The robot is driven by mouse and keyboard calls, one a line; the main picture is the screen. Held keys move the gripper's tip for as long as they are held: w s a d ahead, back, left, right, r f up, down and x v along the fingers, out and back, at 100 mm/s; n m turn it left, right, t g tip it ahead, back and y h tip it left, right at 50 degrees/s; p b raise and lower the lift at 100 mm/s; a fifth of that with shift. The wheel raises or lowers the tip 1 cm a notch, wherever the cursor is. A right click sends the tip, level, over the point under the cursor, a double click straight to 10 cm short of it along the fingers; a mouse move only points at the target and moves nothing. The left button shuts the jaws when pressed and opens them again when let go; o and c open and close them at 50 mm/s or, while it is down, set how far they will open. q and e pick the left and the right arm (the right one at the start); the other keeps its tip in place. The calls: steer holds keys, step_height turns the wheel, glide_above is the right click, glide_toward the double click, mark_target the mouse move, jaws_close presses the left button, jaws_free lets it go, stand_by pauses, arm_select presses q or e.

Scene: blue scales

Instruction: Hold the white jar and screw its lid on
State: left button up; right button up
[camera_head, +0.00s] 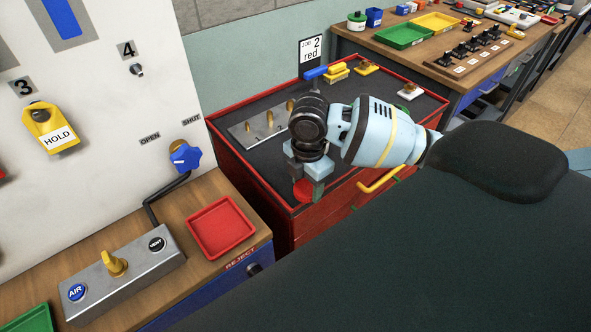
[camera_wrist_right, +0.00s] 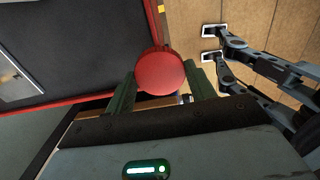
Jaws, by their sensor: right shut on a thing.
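My right gripper (camera_head: 308,188) is shut on a round red lid-like thing (camera_head: 303,191) near the front edge of the red-rimmed bench top. In the right wrist view the red disc (camera_wrist_right: 161,72) sits between the two dark green fingers of the gripper (camera_wrist_right: 162,86). Whether a jar is under the disc I cannot tell. A small white pot with a green top (camera_head: 356,20) stands far off on the back table; I cannot tell if it is the task's jar. My left gripper is not in view.
A metal plate with brass pegs (camera_head: 262,127) lies on the dark bench top (camera_head: 400,118). A sign (camera_head: 311,50) stands at its back corner. A red tray (camera_head: 221,227) and a grey switch box (camera_head: 124,268) are on the wooden counter at left.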

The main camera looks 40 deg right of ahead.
steer(key=s, duration=0.8)
steer(key=shift+s+a+r, duration=0.15)
steer(key=shift+s+r, duration=0.05)
steer(key=shift+r, duration=0.2)
steer(key=w+a+r+m, duration=0.5)
steer(key=a+r+m, duration=0.2)
steer(key=m, duration=1.1)
steer(key=shift+w+a+m, duration=0.2)
steer(key=shift+a+m, duration=0.2)
steer(key=shift+a, duration=0.05)
steer(key=shift+d, duration=0.1)
